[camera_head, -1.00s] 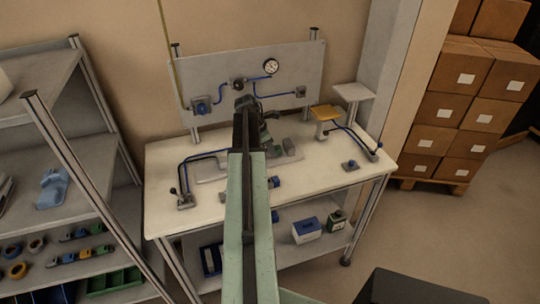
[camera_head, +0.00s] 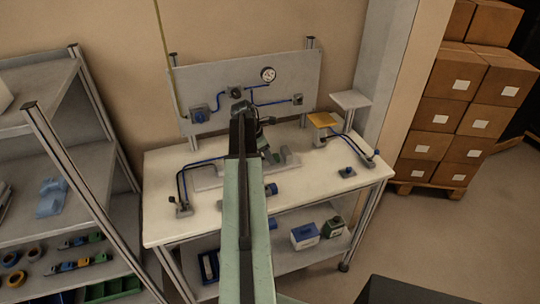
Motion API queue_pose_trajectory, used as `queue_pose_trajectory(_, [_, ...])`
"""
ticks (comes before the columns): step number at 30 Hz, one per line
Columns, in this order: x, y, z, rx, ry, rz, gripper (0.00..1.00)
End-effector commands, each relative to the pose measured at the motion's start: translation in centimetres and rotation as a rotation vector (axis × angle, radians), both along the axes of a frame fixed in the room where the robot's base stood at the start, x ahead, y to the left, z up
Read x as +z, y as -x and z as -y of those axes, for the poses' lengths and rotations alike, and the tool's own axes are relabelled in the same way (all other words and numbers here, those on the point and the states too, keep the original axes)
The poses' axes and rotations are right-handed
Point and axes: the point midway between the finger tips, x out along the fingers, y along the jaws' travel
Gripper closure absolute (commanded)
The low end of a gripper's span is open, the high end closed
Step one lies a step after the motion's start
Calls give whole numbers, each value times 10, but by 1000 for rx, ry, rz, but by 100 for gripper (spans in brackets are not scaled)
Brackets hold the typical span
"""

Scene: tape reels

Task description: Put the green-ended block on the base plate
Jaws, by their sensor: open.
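My arm reaches up the middle of the view over the workbench. My gripper (camera_head: 265,152) is at its far end, above the bench top near the back panel; it is small and dark, and its jaws look empty. The pale base plate (camera_head: 207,182) lies on the bench, partly hidden behind my arm. Grey blocks (camera_head: 291,157) sit at the plate's right end, just right of my gripper. A small blue-and-grey piece (camera_head: 271,190) lies in front of the plate, beside my arm.
A panel (camera_head: 290,85) with a gauge and blue pipes stands behind the bench (camera_head: 160,220). Shelving (camera_head: 70,150) is left; boxes (camera_head: 450,110) are right.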

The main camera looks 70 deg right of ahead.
Motion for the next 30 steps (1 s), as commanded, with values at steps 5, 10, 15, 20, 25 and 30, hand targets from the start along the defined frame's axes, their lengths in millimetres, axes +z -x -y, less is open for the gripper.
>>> queue_pose_trajectory(5, [46,-11,-9,0,0,0,48])
queue_pose_trajectory(10, [84,-23,-19,1,0,0,48])
queue_pose_trajectory(15, [100,-30,-24,-1,0,0,48])
queue_pose_trajectory(20, [99,-30,-25,-2,0,0,48])
queue_pose_trajectory(25, [98,-30,-25,-2,0,0,48])
queue_pose_trajectory(30, [98,-30,-25,-2,0,0,48])
